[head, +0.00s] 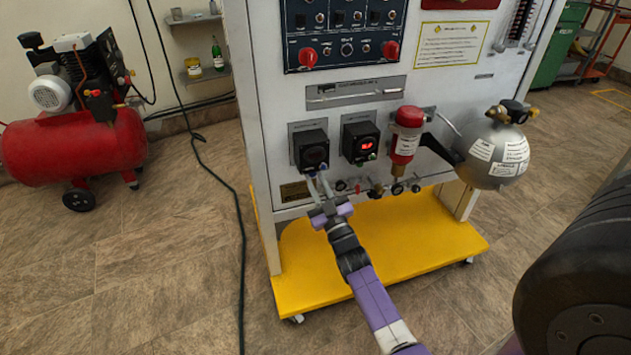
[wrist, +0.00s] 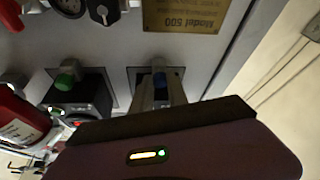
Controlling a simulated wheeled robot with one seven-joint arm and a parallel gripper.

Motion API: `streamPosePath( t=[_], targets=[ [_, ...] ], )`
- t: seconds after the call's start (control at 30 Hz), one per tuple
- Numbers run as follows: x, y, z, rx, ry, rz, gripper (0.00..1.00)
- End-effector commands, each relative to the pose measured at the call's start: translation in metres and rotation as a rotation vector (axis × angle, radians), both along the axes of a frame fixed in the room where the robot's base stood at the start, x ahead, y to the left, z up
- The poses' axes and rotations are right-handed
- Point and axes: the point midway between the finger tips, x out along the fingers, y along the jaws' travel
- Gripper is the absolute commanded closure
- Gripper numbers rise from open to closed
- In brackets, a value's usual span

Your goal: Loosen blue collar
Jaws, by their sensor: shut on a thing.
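The blue collar (wrist: 158,80) shows in the wrist view between my gripper's fingers (wrist: 157,92), on the panel side of a black device. My gripper (head: 318,183) reaches up to the underside of the left black box (head: 310,150) on the white panel. It is shut on the blue collar. Much of the box is hidden behind my gripper in the wrist view.
A second black box with a red display (head: 361,143) sits just right; its green collar (wrist: 68,75) shows in the wrist view. A red cylinder (head: 406,135) and a silver sphere (head: 492,150) are further right. A yellow base (head: 400,240) extends below. Small valves (head: 375,190) line the panel bottom.

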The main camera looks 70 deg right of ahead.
Motion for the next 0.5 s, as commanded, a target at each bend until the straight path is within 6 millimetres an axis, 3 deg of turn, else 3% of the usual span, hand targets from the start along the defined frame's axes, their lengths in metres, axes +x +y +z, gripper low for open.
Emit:
streamPosePath(
  t=[0.23, 0.27, 0.5],
  targets=[
    [-0.0005, 0.0002, -0.0003, -0.001, 0.001, 0.000, 1.00],
    [-0.0006, 0.0003, -0.0002, -0.001, 0.001, 0.000, 0.75],
    [-0.0003, 0.0001, -0.0001, 0.000, 0.000, 0.000, 0.72]
  ],
)
